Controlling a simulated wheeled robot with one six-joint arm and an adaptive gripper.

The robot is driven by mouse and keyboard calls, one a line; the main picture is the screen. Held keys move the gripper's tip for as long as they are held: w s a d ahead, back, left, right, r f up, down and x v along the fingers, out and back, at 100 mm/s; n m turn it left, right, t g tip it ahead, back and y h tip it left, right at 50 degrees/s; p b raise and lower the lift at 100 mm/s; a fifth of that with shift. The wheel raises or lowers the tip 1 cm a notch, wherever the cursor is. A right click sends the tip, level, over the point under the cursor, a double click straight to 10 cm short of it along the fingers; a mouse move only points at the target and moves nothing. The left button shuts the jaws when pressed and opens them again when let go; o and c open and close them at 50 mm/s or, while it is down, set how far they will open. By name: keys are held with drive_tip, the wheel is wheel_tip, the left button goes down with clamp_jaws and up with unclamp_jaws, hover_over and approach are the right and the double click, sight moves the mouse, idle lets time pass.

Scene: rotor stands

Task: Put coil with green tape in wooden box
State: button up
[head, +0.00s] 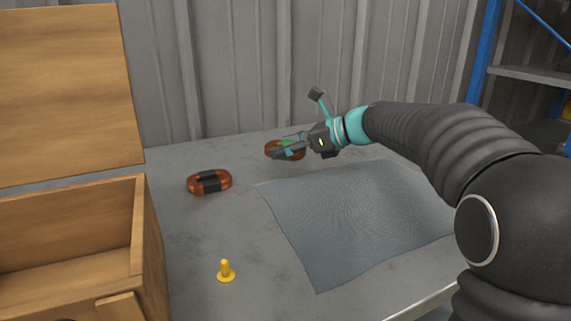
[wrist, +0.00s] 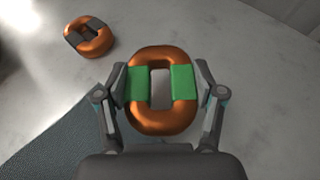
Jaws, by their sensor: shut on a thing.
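The copper coil with green tape (head: 288,151) is at the back of the grey table, partly hidden by my gripper. It also shows in the wrist view (wrist: 160,116), with a green band on each long side. My gripper (head: 284,149) is shut on this coil, one finger against each green band, as the wrist view (wrist: 160,83) shows. I cannot tell whether the coil touches the table. The wooden box (head: 153,255) stands at the left with its lid (head: 70,95) raised. Its inside is only partly seen.
A copper coil with black tape (head: 209,182) lies between the box and my gripper; it also shows in the wrist view (wrist: 89,37). A yellow peg-like piece (head: 226,271) stands near the front. A grey-blue cloth mat (head: 350,215) covers the table's right part. A corrugated wall is behind.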

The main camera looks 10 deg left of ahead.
sight(286, 170)
drive_tip(key=shift+f+b, duration=0.45)
drive_tip(key=shift+f, duration=1.5)
drive_tip(key=shift+f, duration=0.25)
drive_tip(key=shift+f, duration=0.15)
drive_tip(key=o, duration=1.5)
drive_tip(key=shift+f, duration=0.15)
drive_tip(key=shift+c, duration=0.2)
